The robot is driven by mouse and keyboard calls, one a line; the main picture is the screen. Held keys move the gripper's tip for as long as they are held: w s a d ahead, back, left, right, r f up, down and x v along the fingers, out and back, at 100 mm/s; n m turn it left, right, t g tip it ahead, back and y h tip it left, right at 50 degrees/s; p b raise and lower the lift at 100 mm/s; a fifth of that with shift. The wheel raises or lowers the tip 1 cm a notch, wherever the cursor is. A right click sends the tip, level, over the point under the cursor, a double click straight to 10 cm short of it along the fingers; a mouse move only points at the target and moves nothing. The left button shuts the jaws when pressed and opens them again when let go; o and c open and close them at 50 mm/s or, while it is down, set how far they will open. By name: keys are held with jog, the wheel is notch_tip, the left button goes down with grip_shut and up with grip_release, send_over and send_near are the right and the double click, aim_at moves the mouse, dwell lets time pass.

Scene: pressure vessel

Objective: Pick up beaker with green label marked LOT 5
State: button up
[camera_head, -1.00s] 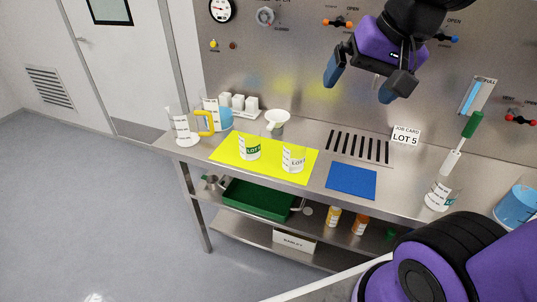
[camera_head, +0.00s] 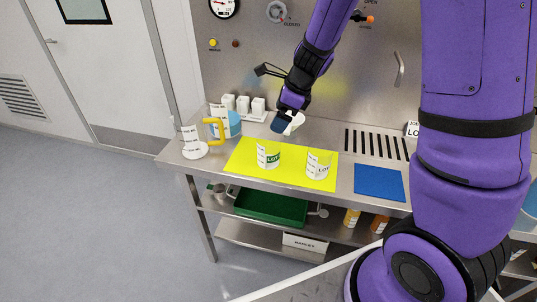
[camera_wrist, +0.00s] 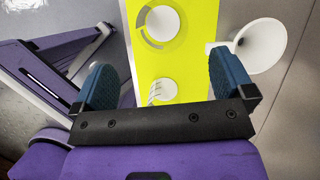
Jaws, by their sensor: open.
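The clear beaker with the green label (camera_head: 268,155) stands upright on the left of the yellow mat (camera_head: 240,163). Its label reads LOT, with the number hard to read. A second beaker (camera_head: 319,163) with a pale LOT label stands to its right on the mat. My gripper (camera_head: 287,115) is open and empty, above the bench behind the mat. In the wrist view, my gripper (camera_wrist: 163,72) points down with its blue fingers spread. The mat and both beakers show from above there, the green-label one (camera_wrist: 158,23) farther up.
A white funnel (camera_wrist: 262,45) is close to the right finger in the wrist view. A blue mat (camera_head: 379,183) lies to the right.

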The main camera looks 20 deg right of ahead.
jog(key=f+m, duration=0.1)
jog(key=f, duration=0.1)
send_near(267, 144)
jog(key=s+a+f, duration=0.1)
jog(key=s+a, duration=0.1)
jog(key=a, duration=0.1)
jog(key=shift+x, duration=2.8)
jog(key=shift+s+d, duration=0.1)
jog(key=shift+d, duration=0.05)
jog(key=c, duration=0.9)
